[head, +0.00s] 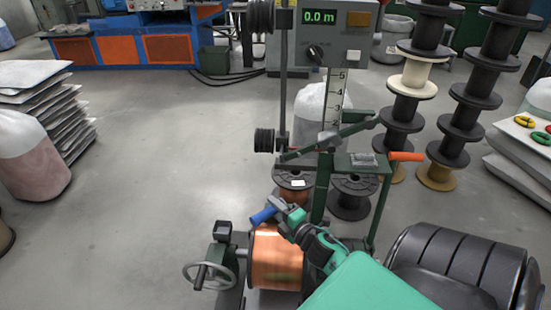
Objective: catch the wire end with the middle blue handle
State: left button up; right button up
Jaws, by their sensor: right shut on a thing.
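The blue handle (263,215) sticks out to the left of my right gripper (282,212), just above the copper spool (275,262). My right gripper is shut on this handle, and my green arm reaches to it from the lower right. The jaws hide the handle's inner part. The copper spool lies on its side in the winding stand. I cannot make out the wire end. My left gripper is not in view.
A spoked handwheel (207,276) stands left of the spool. Behind are the green stand with an orange handle (406,156) and a meter box (335,30) reading 0.0 m. Stacked spools (410,110) stand right. The floor (150,170) at left is clear.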

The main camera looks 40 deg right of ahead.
jog(key=shift+r+m+p, duration=0.25)
jog(key=shift+m+p, duration=0.5)
jog(key=shift+m, duration=0.45)
jog(key=shift+f+m, duration=0.15)
jog(key=shift+m, duration=0.35)
jog(key=m+p, duration=0.5)
jog(key=shift+r, duration=0.2)
jog(key=shift+f+m+p, duration=0.2)
jog(key=shift+m+p, duration=0.5)
jog(key=shift+m, duration=0.5)
jog(key=m+p, duration=0.1)
jog(key=m, duration=0.1)
jog(key=m+p, duration=0.2)
jog(key=shift+r+m, duration=0.2)
jog(key=shift+m, duration=0.1)
jog(key=shift+f+m+p, duration=0.2)
jog(key=shift+m+p, duration=0.4)
jog(key=shift+m, duration=0.5)
jog(key=shift+f, duration=0.1)
jog(key=shift+f, duration=0.1)
